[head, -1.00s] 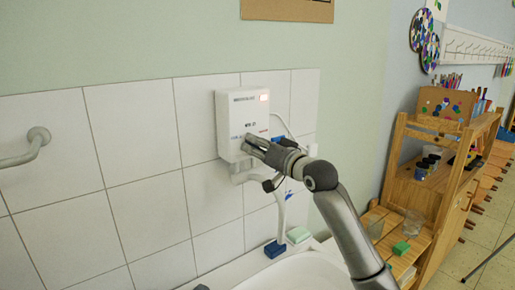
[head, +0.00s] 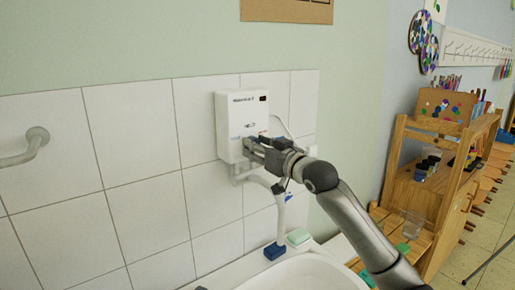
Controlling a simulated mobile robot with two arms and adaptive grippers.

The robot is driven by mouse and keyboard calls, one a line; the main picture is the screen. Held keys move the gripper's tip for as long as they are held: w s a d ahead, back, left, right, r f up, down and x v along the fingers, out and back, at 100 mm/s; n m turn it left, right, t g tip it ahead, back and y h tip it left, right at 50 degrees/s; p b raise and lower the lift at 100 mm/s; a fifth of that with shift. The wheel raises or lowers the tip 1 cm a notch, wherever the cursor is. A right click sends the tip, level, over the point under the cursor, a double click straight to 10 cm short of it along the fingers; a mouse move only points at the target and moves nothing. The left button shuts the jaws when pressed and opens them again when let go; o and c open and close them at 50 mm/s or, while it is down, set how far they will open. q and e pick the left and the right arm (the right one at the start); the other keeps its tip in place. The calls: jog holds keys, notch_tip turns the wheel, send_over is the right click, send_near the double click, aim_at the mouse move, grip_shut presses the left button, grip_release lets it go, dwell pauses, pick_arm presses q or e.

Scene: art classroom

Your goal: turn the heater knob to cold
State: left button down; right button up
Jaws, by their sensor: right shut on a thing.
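The white heater (head: 240,108) is a box fixed to the tiled wall in the middle of the head view. A small window near its top right is dark. My right gripper (head: 254,145) is at the lower front of the heater and is shut on the knob there. The fingers cover the knob, so its pointer and setting cannot be read. My left gripper is not in view.
A white basin (head: 300,274) is below the heater, with a blue block (head: 275,251) and a pale green soap (head: 299,236) on its rim. A grey rail (head: 25,150) is on the left wall. A wooden shelf (head: 430,195) stands to the right.

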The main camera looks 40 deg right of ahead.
jog(key=shift+f, duration=0.1)
jog(key=o, duration=1)
jog(key=s+a, duration=0.1)
jog(key=s, duration=1.1)
jog(key=shift+a, duration=0.2)
